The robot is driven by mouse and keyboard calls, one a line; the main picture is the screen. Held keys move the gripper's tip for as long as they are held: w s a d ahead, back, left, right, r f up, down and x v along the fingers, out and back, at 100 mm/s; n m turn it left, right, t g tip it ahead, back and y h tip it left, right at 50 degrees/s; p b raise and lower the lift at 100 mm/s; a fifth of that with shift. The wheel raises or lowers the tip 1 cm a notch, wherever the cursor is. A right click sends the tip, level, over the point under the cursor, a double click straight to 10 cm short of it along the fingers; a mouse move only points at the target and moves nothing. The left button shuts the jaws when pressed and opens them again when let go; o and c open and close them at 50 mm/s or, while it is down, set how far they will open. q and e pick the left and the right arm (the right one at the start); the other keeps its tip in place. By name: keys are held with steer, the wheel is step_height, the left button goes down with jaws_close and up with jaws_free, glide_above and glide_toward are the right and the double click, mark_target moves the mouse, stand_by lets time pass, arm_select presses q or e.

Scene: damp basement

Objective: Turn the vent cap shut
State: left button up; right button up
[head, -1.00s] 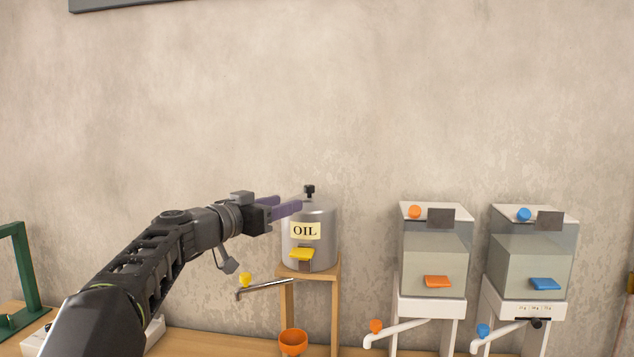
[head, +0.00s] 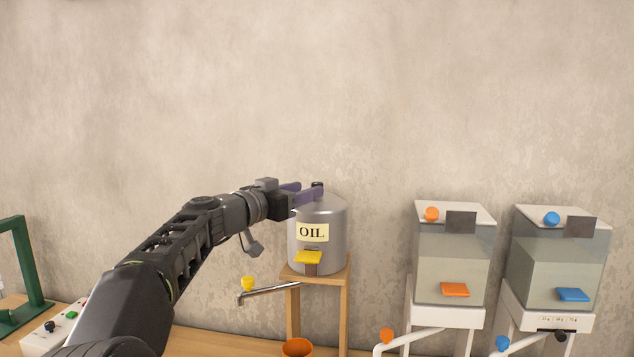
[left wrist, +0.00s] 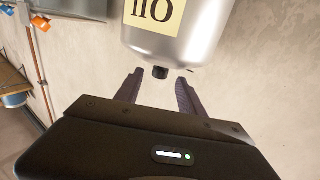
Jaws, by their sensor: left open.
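The vent cap (head: 317,184) is a small black knob on top of the grey metal tank (head: 331,222) labelled OIL. My left gripper (head: 310,188) is at the tank's top, its purple fingers partly covering the cap in the head view. In the left wrist view the tank hangs upside down at the top (left wrist: 185,45). There the black cap (left wrist: 160,72) lies between the tips of my left gripper (left wrist: 158,78), which is open with a gap on both sides. My right gripper is in neither view.
The tank stands on a wooden stand (head: 344,290) with a yellow-handled spout (head: 268,292) and an orange cup (head: 297,348) below. Two clear water tanks (head: 450,265) (head: 560,265) stand to the right. A green frame (head: 28,262) stands at the left. The wall above is clear.

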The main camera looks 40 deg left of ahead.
mark_target(317, 183)
arm_select(q)
steer(key=w+p, duration=0.2)
steer(key=w, duration=0.2)
steer(key=shift+w+r, duration=0.1)
steer(key=shift+r, duration=0.05)
steer(key=shift+w, duration=0.5)
jaws_close()
steer(key=shift+f, duration=0.2)
